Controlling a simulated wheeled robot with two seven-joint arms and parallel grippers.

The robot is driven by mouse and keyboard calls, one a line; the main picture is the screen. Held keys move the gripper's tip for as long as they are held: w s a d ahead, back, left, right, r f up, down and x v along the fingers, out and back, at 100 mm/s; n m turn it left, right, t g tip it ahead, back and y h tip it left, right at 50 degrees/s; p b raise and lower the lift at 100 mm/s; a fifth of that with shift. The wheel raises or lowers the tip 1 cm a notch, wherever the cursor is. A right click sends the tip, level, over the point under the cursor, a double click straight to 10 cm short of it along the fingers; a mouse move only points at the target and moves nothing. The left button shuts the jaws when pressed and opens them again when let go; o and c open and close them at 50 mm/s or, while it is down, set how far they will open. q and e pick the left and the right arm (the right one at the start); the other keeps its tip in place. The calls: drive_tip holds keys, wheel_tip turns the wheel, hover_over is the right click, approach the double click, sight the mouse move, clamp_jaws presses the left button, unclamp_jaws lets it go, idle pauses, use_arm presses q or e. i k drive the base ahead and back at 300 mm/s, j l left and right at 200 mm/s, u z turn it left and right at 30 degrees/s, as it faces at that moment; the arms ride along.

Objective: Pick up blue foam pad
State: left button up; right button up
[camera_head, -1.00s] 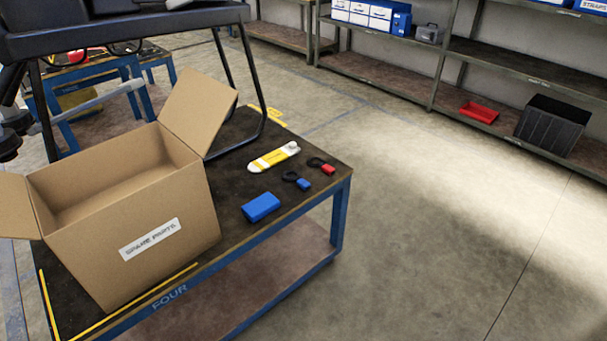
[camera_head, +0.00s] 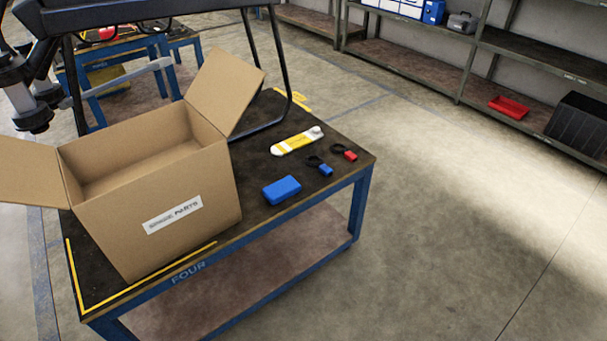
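The blue foam pad (camera_head: 282,190) is a small blue block lying flat on the dark top of the workbench (camera_head: 256,215), near its front edge and to the right of the cardboard box. Nothing touches it.
An open cardboard box (camera_head: 150,225) labelled spare parts stands left of the pad. Beyond the pad lie a yellow and white part (camera_head: 297,141), a blue tag (camera_head: 326,170) and a red tag (camera_head: 350,155). A black frame (camera_head: 272,60) stands behind. The floor right of the bench is clear.

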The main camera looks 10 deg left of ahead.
sight(279, 191)
drive_tip(key=i+l+u, duration=0.15)
drive_tip(key=u, duration=0.65)
drive_tip(key=i+l+u, duration=0.2)
drive_tip(key=l, duration=0.15)
drive_tip(key=i+l+u, duration=0.2)
drive_tip(key=l, duration=0.2)
drive_tip(key=l+u, duration=0.2)
drive_tip(key=l, duration=0.2)
drive_tip(key=i+l, duration=0.1)
drive_tip(key=l, duration=0.35)
drive_tip(key=i+l, duration=0.1)
drive_tip(key=l, duration=0.35)
